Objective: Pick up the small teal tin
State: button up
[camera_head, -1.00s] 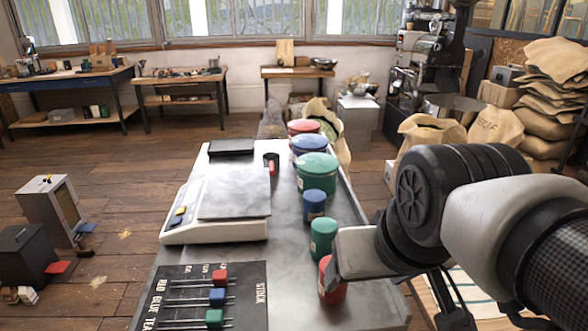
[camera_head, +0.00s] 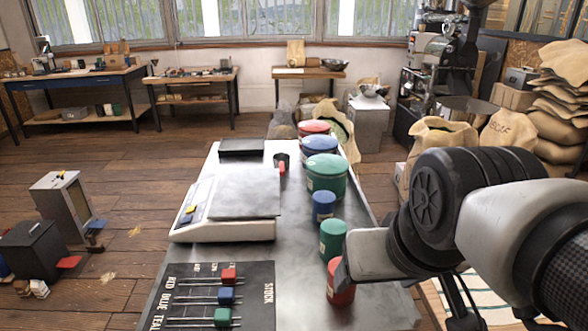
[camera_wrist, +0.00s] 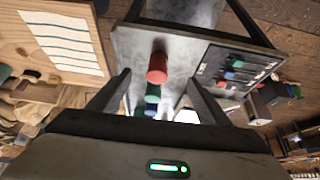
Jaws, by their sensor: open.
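The small teal tin (camera_head: 333,239) stands upright on the grey metal bench, between the small blue tin (camera_head: 323,206) and the small red tin (camera_head: 341,284). My gripper (camera_head: 343,274) is low at the bench's right side, close to the small red tin and partly covering it. In the wrist view my gripper (camera_wrist: 157,79) is open and empty, with the red tin (camera_wrist: 157,66) seen between its fingers.
Large teal (camera_head: 326,177), blue (camera_head: 322,145) and red tins continue the row. A scale (camera_head: 225,205) stands left of them. A black stock board (camera_head: 215,295) with coloured sliders lies at the bench's front left. Sacks (camera_head: 445,135) stand on the floor at right.

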jog(key=shift+o, duration=0.4)
jog(key=n+g+h+p, duration=0.2)
jog(key=n+p, duration=0.3)
jog(key=n, duration=2.6)
send_over(333, 228)
jog(key=s+a, duration=0.3)
jog(key=s, duration=0.1)
jog(key=f, duration=0.2)
jog(key=x, duration=0.3)
jog(key=b+x, duration=0.1)
jog(key=x, duration=0.3)
jog(key=b+x, duration=0.1)
jog(key=x, duration=0.3)
jog(key=shift+w+d, duration=0.15)
jog(key=shift+d, duration=0.2)
jog(key=x, duration=0.1)
jog(key=b+x, duration=0.1)
jog(key=x, duration=0.2)
jog(key=shift+s+f, duration=0.2)
jog(key=shift+f, duration=0.2)
jog(key=shift+w+f, duration=0.25)
jog(key=shift+f, duration=0.15)
